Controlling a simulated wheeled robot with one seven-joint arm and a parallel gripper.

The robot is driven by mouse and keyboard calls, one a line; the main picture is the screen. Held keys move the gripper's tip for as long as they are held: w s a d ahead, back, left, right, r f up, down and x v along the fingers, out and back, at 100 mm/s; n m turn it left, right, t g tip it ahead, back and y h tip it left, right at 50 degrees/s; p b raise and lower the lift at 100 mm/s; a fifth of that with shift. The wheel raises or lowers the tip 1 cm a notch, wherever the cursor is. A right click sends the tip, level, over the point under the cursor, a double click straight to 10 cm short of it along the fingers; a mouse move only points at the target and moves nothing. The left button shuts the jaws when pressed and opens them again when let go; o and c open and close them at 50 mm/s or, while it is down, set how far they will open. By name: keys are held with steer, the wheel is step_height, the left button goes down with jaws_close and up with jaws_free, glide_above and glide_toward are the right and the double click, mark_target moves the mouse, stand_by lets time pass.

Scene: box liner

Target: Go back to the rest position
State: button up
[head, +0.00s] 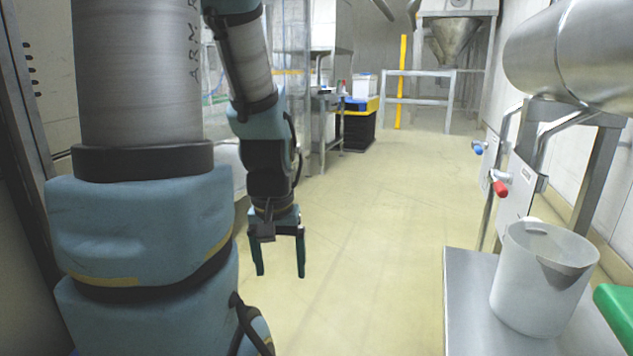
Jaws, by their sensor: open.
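My gripper (280,259) hangs from my arm left of the picture's middle. Its two dark green fingers point down and stand apart, with nothing between them. The pale floor shows behind and below them. My arm's large upright links fill the left side and hide what lies behind them. My gripper is well clear of the metal table and the white bucket on the right.
A white bucket (540,285) stands on a metal table (468,300) at the lower right, beside a green object (616,312). A steel cylinder (575,52) is above. Shelving (318,100) and a dark crate stack (357,130) stand farther back. The middle floor (385,230) is clear.

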step_height(320, 180, up, 25)
steer(key=p, duration=2.3)
steer(key=shift+w+p, duration=0.3)
steer(key=shift+w, duration=0.05)
steer(key=shift+c, duration=0.4)
